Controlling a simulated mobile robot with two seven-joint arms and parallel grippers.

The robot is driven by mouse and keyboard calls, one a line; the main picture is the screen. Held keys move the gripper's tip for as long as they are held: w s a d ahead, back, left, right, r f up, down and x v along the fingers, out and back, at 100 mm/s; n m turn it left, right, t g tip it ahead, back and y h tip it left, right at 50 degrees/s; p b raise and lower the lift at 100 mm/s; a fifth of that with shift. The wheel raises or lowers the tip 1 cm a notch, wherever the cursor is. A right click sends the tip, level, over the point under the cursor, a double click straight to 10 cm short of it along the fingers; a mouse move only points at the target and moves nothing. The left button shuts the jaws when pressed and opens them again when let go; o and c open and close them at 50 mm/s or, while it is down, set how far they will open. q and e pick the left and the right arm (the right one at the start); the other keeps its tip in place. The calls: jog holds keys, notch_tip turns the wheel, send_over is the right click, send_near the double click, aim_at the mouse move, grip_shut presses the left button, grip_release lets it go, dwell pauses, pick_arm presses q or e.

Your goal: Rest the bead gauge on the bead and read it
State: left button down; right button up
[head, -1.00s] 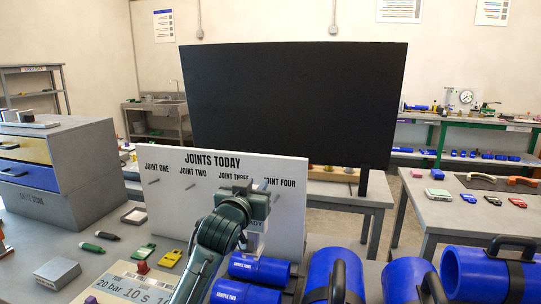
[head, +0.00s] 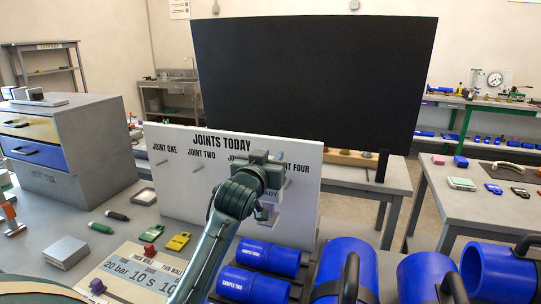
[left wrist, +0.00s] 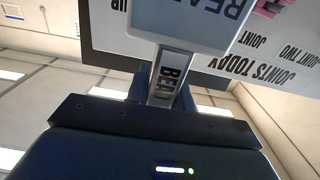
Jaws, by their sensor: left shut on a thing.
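My left gripper (head: 268,200) is shut on a small pale piece (head: 268,212) in front of the joints board, near the JOINT THREE and JOINT FOUR headings. My right gripper is out of view.
The white joints board (head: 180,182) stands upright on the bench behind the gripper. A black screen (head: 310,85) stands behind it. Larger blue pipes (head: 345,270) crowd the right.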

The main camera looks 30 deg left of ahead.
pick_arm(q)
jog(key=shift+f+b, duration=1.45)
jog(key=shift+f, duration=2.15)
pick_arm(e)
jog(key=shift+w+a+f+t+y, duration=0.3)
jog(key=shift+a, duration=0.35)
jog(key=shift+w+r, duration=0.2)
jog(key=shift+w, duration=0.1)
pick_arm(q)
jog(key=shift+f+b, duration=0.4)
jog(key=shift+b, duration=0.05)
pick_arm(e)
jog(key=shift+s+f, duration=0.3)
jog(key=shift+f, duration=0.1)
pick_arm(q)
jog(key=shift+f, duration=0.25)
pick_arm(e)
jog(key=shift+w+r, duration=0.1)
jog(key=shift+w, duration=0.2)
pick_arm(q)
jog(key=shift+f, duration=0.1)
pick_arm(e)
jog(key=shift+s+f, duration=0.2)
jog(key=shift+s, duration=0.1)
